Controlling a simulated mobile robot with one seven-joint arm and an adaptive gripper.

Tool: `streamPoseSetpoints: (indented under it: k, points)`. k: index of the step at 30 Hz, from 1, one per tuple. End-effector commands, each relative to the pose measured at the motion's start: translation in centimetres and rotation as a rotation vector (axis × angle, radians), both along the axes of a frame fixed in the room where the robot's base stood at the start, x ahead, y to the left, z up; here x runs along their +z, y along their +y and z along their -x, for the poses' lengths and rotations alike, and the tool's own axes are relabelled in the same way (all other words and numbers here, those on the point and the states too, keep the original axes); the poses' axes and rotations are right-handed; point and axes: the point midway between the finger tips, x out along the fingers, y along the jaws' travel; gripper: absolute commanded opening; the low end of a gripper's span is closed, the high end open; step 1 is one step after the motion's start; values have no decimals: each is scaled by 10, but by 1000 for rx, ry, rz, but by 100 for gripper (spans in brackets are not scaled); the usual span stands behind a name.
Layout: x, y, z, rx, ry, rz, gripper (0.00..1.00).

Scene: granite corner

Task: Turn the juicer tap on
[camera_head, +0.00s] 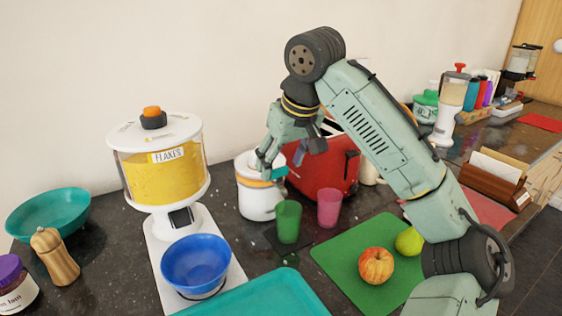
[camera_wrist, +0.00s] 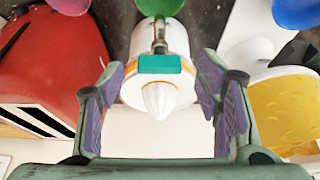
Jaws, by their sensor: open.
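The juicer (camera_head: 257,203) is a white body with an orange band, standing on the dark counter behind the green cup (camera_head: 288,222). In the wrist view the juicer (camera_wrist: 158,98) shows its white cone, and a teal tap lever (camera_wrist: 160,64) sits on its metal spout (camera_wrist: 160,36). The teal tap lever (camera_head: 279,173) also shows at the juicer's right side in the head view. My gripper (camera_head: 283,164) is open above the juicer's right side. In the wrist view my gripper (camera_wrist: 160,88) has its purple-padded fingers spread on either side of the juicer's cone, holding nothing.
A red toaster (camera_head: 330,170) stands close at the right, behind a pink cup (camera_head: 329,208). A yellow flakes dispenser (camera_head: 163,175) with a blue bowl (camera_head: 195,265) stands to the left. A green mat (camera_head: 340,260) holds an apple (camera_head: 376,266) and a pear (camera_head: 409,241).

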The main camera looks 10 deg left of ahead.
Motion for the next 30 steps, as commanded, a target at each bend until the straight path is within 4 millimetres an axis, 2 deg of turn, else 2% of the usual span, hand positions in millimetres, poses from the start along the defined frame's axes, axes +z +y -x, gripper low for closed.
streamPoseSetpoints:
  k: [6,13,30]
  points:
    - [-12,3,-4,0,-1,0,58]
    - [-13,4,-4,1,-2,0,58]
    - [-13,3,-4,1,-1,1,21]
